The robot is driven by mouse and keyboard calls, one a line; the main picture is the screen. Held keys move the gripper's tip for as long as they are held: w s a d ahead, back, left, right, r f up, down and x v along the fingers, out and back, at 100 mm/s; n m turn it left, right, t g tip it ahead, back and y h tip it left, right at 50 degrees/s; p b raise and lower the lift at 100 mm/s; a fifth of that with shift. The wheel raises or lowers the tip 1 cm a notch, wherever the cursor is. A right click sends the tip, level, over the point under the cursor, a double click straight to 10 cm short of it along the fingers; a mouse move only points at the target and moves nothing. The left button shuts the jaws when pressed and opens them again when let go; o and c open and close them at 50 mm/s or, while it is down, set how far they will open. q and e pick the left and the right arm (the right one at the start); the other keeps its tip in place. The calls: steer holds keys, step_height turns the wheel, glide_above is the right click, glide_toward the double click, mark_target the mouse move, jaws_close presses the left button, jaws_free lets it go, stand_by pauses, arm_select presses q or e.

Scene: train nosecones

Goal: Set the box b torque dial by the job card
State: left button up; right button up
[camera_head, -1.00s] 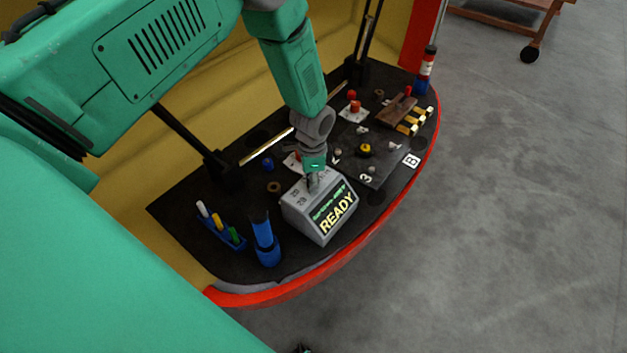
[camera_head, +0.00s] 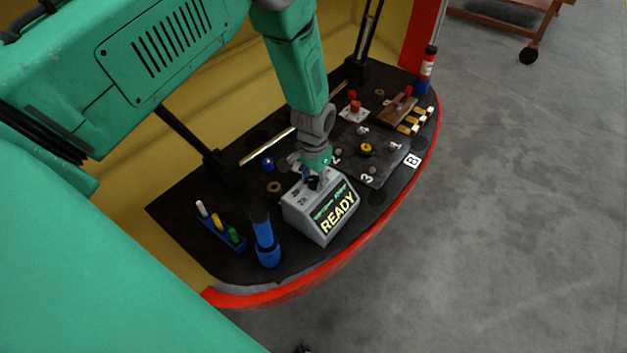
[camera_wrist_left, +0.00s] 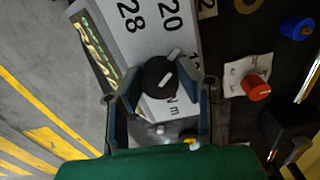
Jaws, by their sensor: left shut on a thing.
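A grey box (camera_head: 310,222) with a lit screen reading READY stands on the dark console. Its black dial (camera_wrist_left: 158,76) shows in the left wrist view, with a white mark on it and the printed numbers 28 and 20 and the letters N m around it. My left gripper (camera_head: 314,180) points down at the top of this box. In the wrist view its two fingers (camera_wrist_left: 163,92) are on either side of the dial, shut on it. The mark's exact setting is hard to read. I cannot make out a job card. My right gripper is not in view.
A blue cylinder (camera_head: 265,242) and a marker rack (camera_head: 222,232) stand left. A red knob (camera_head: 355,105) is behind. The console has a red rim (camera_head: 330,262).

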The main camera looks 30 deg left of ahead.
mark_target(315, 178)
arm_select(q)
steer(key=shift+w+r+n, duration=0.25)
steer(key=shift+w+n, duration=0.2)
steer(key=shift+n, duration=0.05)
steer(key=o, duration=1.1)
steer(key=shift+o, duration=0.2)
steer(key=shift+s+f, duration=0.1)
steer(key=shift+s, duration=0.1)
steer(key=shift+r, duration=0.2)
step_height(315, 178, up, 11)
steer(key=shift+r, duration=0.2)
